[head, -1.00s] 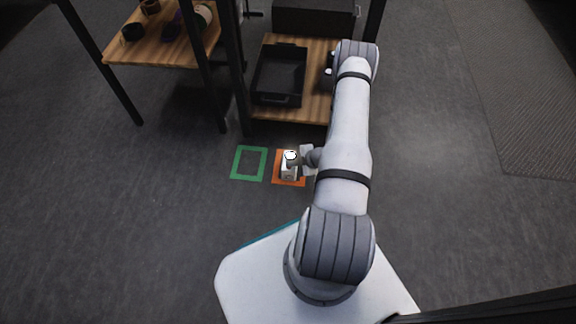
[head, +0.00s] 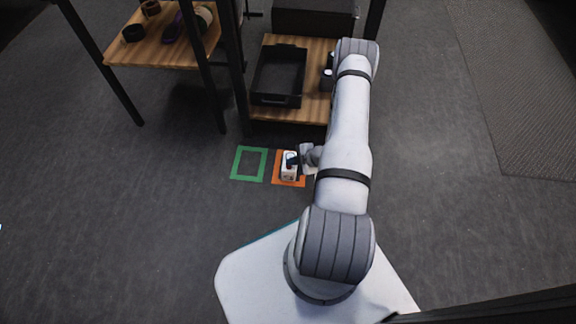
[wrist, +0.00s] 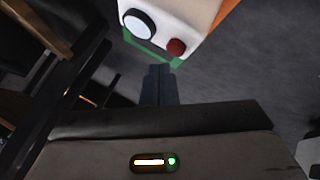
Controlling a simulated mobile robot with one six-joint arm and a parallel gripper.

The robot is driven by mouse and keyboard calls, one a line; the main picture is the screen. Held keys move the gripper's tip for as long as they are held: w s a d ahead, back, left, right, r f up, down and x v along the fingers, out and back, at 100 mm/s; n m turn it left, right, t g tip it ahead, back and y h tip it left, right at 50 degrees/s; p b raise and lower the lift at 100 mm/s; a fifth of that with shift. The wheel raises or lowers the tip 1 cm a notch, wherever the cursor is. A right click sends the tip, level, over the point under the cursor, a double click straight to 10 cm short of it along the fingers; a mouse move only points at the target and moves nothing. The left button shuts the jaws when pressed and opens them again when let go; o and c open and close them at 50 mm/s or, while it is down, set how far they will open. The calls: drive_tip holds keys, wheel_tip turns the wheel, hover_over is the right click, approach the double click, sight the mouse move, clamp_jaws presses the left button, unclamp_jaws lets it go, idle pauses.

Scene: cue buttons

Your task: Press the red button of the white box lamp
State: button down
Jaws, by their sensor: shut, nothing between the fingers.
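The white box lamp (head: 289,175) stands on the orange square outline on the floor. In the wrist view the box (wrist: 190,14) is at the top, with a round white lamp face (wrist: 138,24) and a red button (wrist: 177,47) side by side. My gripper (wrist: 159,70) is shut and empty, its fingertips just below the red button in the picture. A gap shows between tips and button; its depth is hard to judge. In the head view my gripper (head: 293,159) is at the top of the box and covers part of it; the red button cannot be made out there.
A green square outline (head: 235,164) lies on the floor left of the box. A wooden shelf (head: 262,114) with a black tray (head: 280,98) stands behind. Another wooden shelf (head: 150,55) is at the upper left. Open floor lies left and right.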

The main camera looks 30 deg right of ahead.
sight(292, 168)
wheel_tip(292, 168, up, 6)
drive_tip(key=p, duration=0.4)
idle(0.5)
